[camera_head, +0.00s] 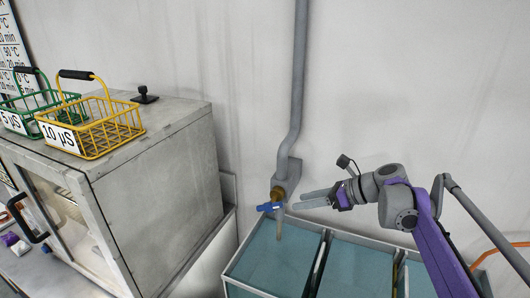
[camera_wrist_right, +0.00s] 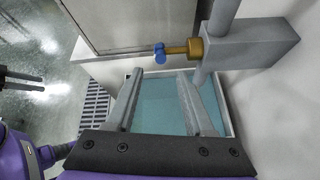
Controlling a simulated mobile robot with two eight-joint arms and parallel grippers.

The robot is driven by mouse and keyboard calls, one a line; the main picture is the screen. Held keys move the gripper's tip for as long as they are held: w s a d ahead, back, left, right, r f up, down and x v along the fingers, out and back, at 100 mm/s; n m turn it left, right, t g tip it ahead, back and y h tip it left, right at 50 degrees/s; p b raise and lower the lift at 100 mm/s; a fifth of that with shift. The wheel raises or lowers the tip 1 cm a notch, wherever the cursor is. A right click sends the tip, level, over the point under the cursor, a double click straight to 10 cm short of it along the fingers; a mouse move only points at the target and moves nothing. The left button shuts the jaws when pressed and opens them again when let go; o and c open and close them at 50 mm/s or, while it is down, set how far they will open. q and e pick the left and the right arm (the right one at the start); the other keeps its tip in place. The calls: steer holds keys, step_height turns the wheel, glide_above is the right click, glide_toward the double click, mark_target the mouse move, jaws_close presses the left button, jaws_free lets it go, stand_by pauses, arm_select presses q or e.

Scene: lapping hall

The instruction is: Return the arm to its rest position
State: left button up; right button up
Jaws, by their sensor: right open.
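My right arm comes in from the lower right in the head view. Its gripper (camera_head: 303,198) points left, above the water-filled tanks and just right of the blue-handled tap. In the right wrist view the two fingers of this gripper (camera_wrist_right: 160,76) stand apart with nothing between them, and water shows below. My left gripper does not show in the head view. Two dark prongs (camera_wrist_right: 20,78) show at the left edge of the right wrist view; I cannot tell what they belong to.
The tap (camera_head: 270,207) and grey wall pipe (camera_head: 296,95) are close to the right gripper. Tank walls (camera_head: 318,262) lie below it. A grey cabinet (camera_head: 160,185) at left carries a yellow basket (camera_head: 92,128) and a green basket (camera_head: 18,112). Bare wall is behind.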

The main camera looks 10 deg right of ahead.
steer(key=s+a+f+n+g+h, duration=0.1)
steer(key=s+a+f+n+h, duration=0.15)
steer(key=s+f+n, duration=0.45)
steer(key=s+a+f+n+g+h, duration=0.1)
steer(key=s+a+f+n+h, duration=0.1)
steer(key=s+a+n, duration=0.45)
steer(key=s+d+f+n+h, duration=0.2)
steer(key=s+f+n, duration=0.3)
steer(key=s+n, duration=0.1)
steer(key=s+d+f+n+h, duration=0.3)
steer(key=s+f+n, duration=0.2)
steer(key=s+n, duration=0.2)
steer(key=shift+s+f+t+p, duration=0.15)
steer(key=shift+s+t+p, duration=0.25)
steer(key=shift+s, duration=0.85)
